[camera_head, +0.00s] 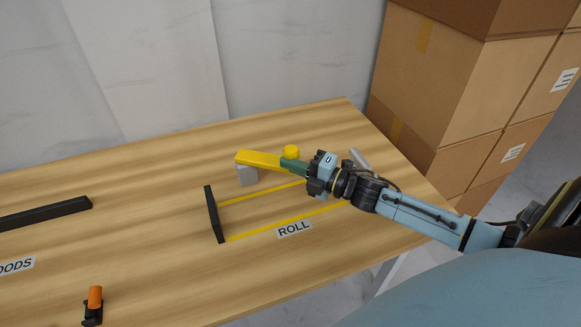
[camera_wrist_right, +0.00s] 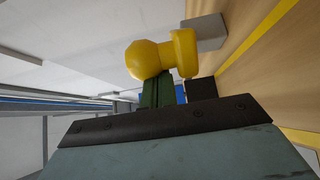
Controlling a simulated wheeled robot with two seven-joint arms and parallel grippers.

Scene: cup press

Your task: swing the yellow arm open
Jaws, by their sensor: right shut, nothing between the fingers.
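The yellow arm (camera_head: 258,160) is a flat bar on the table's far right part, with its left end over a grey block (camera_head: 247,177). A round yellow knob (camera_head: 291,152) shows just behind its right part. My right gripper (camera_head: 286,164) is shut and empty, its green fingers at the bar's right part. They hide that end, and I cannot tell whether they touch it. In the right wrist view, the rounded yellow parts (camera_wrist_right: 150,60) stand just past my fingertips (camera_wrist_right: 166,84), with the grey block (camera_wrist_right: 208,31) beyond. My left gripper is out of view.
A black bar (camera_head: 214,214) and two yellow lines (camera_head: 262,194) mark an area by the ROLL label (camera_head: 294,229). A grey cylinder (camera_head: 360,158) lies behind my right wrist. Cardboard boxes (camera_head: 440,80) stand at the right. An orange and black object (camera_head: 94,302) is at the front left.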

